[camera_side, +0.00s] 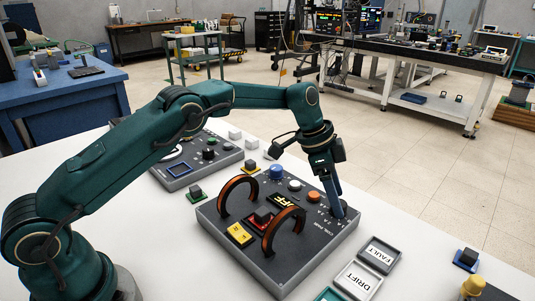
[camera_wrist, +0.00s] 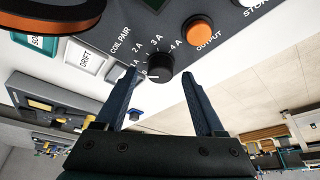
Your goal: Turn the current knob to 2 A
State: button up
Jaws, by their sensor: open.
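The current knob (camera_wrist: 160,66) is a black round knob on the dark grey coil panel (camera_wrist: 105,22). White labels around it read 2 A, 3 A and 4 A, with another partly hidden by a finger. A small white mark shows at its lower left edge; I cannot tell exactly which label it points to. My gripper (camera_wrist: 158,78) is open, one blue finger either side of the knob in the wrist view, with gaps visible. In the side view my gripper (camera_side: 338,205) points down at the panel's right corner, where the fingers largely hide the knob.
An orange output button (camera_wrist: 199,29) sits right of the knob. Two copper coils (camera_side: 284,231) stand upright on the panel. DRIFT (camera_side: 358,281) and FAULT (camera_side: 380,254) trays lie on the white table. A second panel (camera_side: 196,160) stands behind.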

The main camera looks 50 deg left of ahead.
jog(key=shift+w+d+f, duration=0.1)
jog(key=shift+d+f, duration=0.05)
jog(key=shift+f, duration=0.45)
jog(key=shift+c, duration=0.3)
grip_shut()
jog(key=shift+w+m, duration=0.1)
jog(key=shift+m, duration=0.7)
jog(key=shift+g, duration=0.3)
